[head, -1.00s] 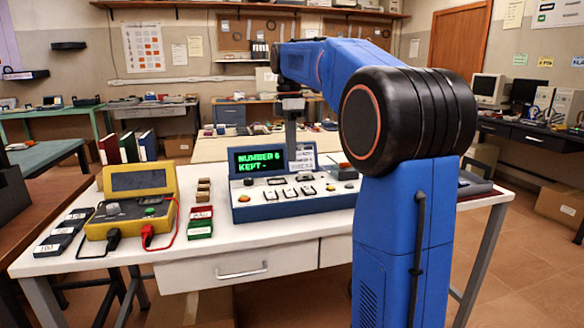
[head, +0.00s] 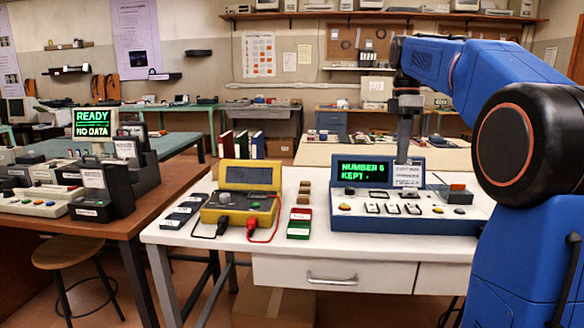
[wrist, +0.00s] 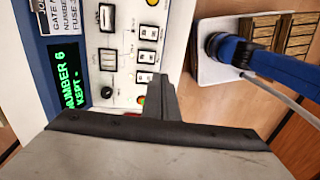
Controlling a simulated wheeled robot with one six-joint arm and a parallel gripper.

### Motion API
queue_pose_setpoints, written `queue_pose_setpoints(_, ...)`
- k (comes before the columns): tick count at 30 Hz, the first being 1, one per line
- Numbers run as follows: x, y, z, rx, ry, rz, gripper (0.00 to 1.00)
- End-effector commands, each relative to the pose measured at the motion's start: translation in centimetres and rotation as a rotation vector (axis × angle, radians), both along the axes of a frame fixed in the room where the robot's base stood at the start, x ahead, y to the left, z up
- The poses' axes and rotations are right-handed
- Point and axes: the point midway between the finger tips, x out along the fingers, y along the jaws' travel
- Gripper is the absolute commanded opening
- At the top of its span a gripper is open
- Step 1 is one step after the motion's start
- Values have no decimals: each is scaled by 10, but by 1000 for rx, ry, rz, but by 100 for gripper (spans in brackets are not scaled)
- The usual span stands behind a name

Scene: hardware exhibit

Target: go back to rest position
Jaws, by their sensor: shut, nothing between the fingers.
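The console screen (head: 364,170) reads "NUMBER 6 KEPT" in green.
The console stands on a white table (head: 270,240). A yellow meter (head: 240,205) with leads, small black blocks (head: 185,211) and red and green boxes (head: 299,222) stand left of it. A brown table (head: 130,215) with equipment and a stool (head: 68,254) are at the left.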

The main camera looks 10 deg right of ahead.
Motion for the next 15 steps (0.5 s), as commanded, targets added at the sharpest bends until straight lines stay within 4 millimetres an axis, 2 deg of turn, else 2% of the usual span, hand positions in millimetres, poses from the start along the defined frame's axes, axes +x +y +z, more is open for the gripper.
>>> queue_pose_setpoints(5, -20, 15, -7, -17, -29, -75, 0)
queue_pose_setpoints(15, -92, 59, -49, -52, -152, -387, 0)
